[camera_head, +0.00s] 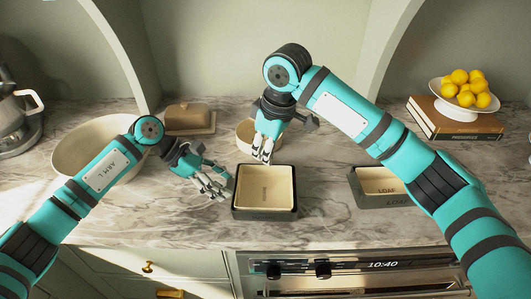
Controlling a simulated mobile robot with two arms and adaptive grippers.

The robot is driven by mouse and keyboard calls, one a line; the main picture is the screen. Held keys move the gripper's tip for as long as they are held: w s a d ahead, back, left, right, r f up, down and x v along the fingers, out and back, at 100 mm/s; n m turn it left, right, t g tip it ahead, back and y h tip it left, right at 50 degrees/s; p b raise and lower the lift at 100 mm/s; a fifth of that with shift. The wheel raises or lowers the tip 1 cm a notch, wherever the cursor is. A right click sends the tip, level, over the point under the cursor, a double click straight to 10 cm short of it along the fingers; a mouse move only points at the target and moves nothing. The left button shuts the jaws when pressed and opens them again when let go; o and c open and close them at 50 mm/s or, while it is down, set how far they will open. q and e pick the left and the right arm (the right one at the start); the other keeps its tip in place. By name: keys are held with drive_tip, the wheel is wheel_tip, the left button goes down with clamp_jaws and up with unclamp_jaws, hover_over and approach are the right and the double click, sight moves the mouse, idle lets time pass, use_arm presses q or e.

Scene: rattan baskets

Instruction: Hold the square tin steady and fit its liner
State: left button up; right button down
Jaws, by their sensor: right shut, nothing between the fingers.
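The square tin (266,214) is dark and stands on the marble counter in the head view, near the front edge. A cream liner (264,188) sits inside it, with its rim close to the tin's rim; I cannot tell if it is fully down. My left gripper (224,192) is at the tin's left side, its fingers close to the wall; contact and finger opening are unclear. My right gripper (264,157) points down at the tin's back edge, shut and empty, its tips near the liner's rim.
A loaf tin (392,199) stands to the right, partly behind my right arm. A large cream bowl (70,150), a butter dish (189,119) and a small round bowl (243,136) are behind. A fruit stand (462,110) rests on books (440,122) at back right.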

use_arm(q)
drive_tip(key=o, duration=0.4)
drive_tip(key=v, duration=1.2)
